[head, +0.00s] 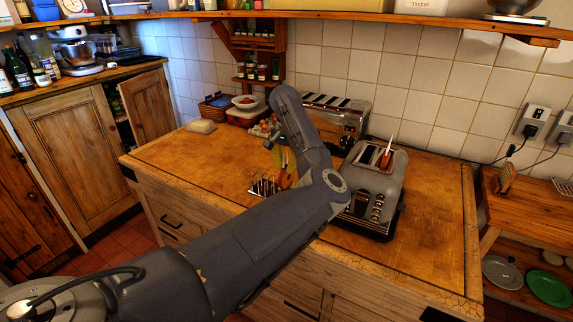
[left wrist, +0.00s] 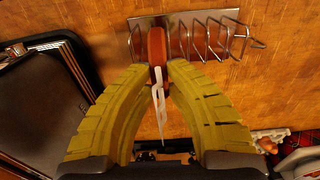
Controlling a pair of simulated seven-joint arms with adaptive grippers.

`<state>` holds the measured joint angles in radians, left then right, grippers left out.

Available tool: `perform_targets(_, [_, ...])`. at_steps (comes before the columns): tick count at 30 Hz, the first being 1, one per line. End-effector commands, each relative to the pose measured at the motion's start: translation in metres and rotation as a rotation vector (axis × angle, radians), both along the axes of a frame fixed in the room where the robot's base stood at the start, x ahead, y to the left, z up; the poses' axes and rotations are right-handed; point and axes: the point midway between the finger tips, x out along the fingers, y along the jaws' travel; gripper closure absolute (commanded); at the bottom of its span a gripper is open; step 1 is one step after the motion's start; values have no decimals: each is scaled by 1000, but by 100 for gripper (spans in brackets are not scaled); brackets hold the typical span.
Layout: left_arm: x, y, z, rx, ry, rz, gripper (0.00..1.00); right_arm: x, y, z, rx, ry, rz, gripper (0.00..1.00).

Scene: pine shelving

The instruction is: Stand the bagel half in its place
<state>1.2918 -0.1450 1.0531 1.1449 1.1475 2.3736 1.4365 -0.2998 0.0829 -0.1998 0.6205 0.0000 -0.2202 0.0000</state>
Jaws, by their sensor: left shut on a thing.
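My left gripper (left wrist: 158,70) has its yellow fingers shut on the bagel half (left wrist: 157,45), a reddish-brown piece seen nearly edge-on with a pale strip below it. It stands upright at the left end of the wire toast rack (left wrist: 207,22) in the left wrist view. Whether its lower edge rests in the rack is unclear. In the head view the rack (head: 262,188) sits on the worktop, and the orange bagel half (head: 286,182) shows at its right end under the left gripper (head: 281,163). My left arm covers part of this area. My right gripper is out of view.
A grey toaster (head: 362,202) stands right of my left wrist, with a reddish piece (head: 385,160) and a pale strip in its top. Another toaster (head: 340,108) stands behind, by the tiled wall. The worktop (head: 432,210) is clear at the right.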

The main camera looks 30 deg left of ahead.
Motion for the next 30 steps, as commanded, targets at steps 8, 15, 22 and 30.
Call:
perform_targets(8, [0,0,-9,1,2,1,100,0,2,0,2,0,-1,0])
perform_targets(15, [0,0,-13,0,0,1,100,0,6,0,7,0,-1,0])
perform_targets(22, [0,0,-14,0,0,1,100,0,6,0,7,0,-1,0])
perform_targets(30, [0,0,-14,0,0,1,61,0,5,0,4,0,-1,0])
